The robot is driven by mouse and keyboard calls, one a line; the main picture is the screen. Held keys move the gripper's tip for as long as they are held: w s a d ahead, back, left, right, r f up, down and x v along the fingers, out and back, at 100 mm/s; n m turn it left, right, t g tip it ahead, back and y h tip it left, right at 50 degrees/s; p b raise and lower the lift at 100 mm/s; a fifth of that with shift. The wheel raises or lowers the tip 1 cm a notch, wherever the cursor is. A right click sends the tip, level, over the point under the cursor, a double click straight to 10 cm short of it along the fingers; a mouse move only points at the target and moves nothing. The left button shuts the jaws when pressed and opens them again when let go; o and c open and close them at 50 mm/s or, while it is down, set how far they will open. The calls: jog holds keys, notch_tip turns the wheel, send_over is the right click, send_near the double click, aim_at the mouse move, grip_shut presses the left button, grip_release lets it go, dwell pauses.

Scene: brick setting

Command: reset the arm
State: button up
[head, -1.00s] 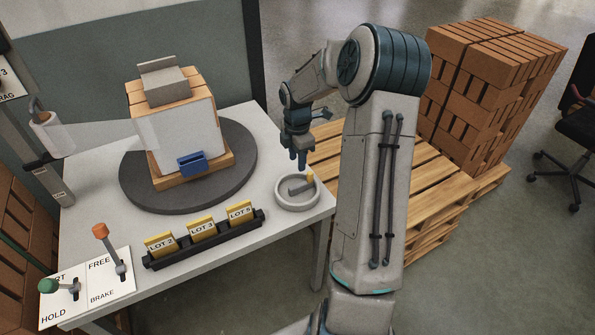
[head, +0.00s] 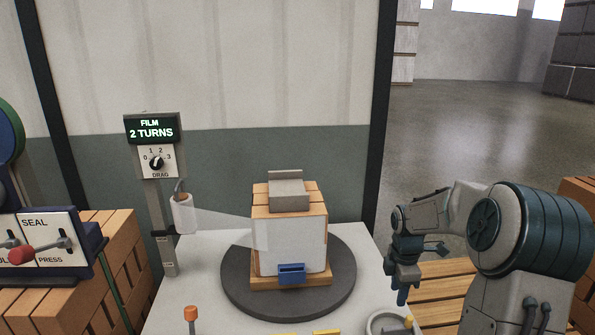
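My arm stands at the right of the head view, with its grey and teal links bent and the forearm reaching left. My gripper (head: 402,297) points down near the right edge of the white table (head: 205,265), just behind a round grey dish (head: 373,325) that is cut off by the bottom of the picture. Its fingers show edge-on and small, so I cannot tell whether they are open or shut. I see nothing hanging from it.
A wrapped brick stack (head: 290,240) with a grey block (head: 287,190) on top stands on a dark turntable (head: 240,290). Film runs to it from a roll (head: 184,214) on a post. A wooden pallet (head: 450,290) lies right of the table. A seal panel (head: 40,240) is at left.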

jog(key=s+a+r+m+t, duration=0.1)
jog(key=s+a+r+m, duration=0.2)
jog(key=s+a+m, duration=0.2)
jog(key=s+a+r+m+t, duration=0.1)
jog(key=s+a+r+m, duration=0.3)
jog(key=s, duration=0.7)
jog(key=s+a+r+m+p, duration=0.1)
jog(key=s+a+r+m, duration=0.3)
jog(key=s+m, duration=0.4)
jog(key=shift+s+a+t, duration=0.15)
jog(key=shift+a+t, duration=0.25)
jog(key=shift+a, duration=0.45)
jog(key=shift+r, duration=0.1)
dwell(0.3)
